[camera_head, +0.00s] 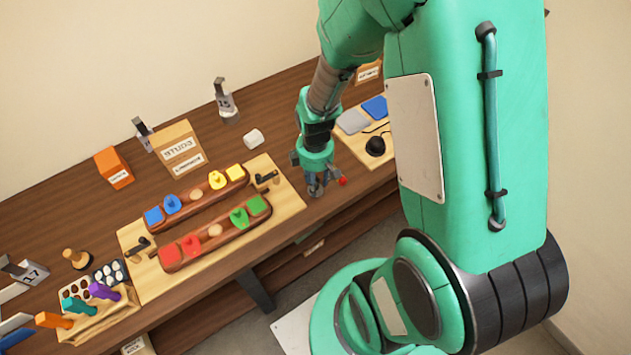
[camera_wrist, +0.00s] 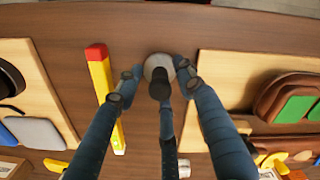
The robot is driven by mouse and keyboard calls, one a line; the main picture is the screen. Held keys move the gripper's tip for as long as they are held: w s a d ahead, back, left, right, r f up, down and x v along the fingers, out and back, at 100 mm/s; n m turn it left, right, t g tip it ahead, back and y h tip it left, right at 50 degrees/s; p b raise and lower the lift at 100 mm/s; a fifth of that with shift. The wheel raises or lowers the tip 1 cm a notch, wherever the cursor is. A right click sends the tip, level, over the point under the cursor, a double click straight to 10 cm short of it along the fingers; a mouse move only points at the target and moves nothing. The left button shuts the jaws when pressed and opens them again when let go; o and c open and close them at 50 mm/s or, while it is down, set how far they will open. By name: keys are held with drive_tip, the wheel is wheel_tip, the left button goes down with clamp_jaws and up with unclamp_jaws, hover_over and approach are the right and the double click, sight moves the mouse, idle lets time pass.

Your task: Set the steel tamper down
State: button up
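The steel tamper (camera_wrist: 158,66), a grey round head with a dark handle, shows in the wrist view between the fingers of my gripper (camera_wrist: 160,72). The fingertips close on it from both sides and a third finger lies along the handle side. In the head view my gripper (camera_head: 316,188) points down, low over the dark wooden bench (camera_head: 285,128), right of the light board. The fingers mostly hide the tamper there. I cannot tell whether its head touches the bench.
A yellow bar with a red end (camera_wrist: 104,85) lies close left of my gripper in the wrist view. The light board (camera_head: 150,285) carries brown holders with coloured pieces. Another board (camera_head: 362,148) with grey and blue pads lies on the right. A white cylinder (camera_head: 253,137) lies behind.

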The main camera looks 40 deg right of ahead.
wheel_tip(320, 180, up, 12)
drive_tip(key=p, duration=0.2)
drive_tip(key=shift+r+p, duration=0.15)
drive_tip(key=shift+p, duration=0.15)
idle(0.7)
drive_tip(key=s+a+r+m+t, duration=0.2)
drive_tip(key=s+a+r+m, duration=0.1)
drive_tip(key=r, duration=0.6)
drive_tip(key=s+a+r+m+t, duration=0.1)
drive_tip(key=s+a+r+m, duration=0.2)
drive_tip(key=r, duration=0.6)
drive_tip(key=s+a+r+m+t, duration=0.2)
drive_tip(key=s+a+r, duration=0.3)
drive_tip(key=r, duration=0.4)
drive_tip(key=shift+a+r+m+t, duration=0.2)
drive_tip(key=shift+a+m+t, duration=0.1)
drive_tip(key=shift+m, duration=0.2)
drive_tip(key=shift+s, duration=0.1)
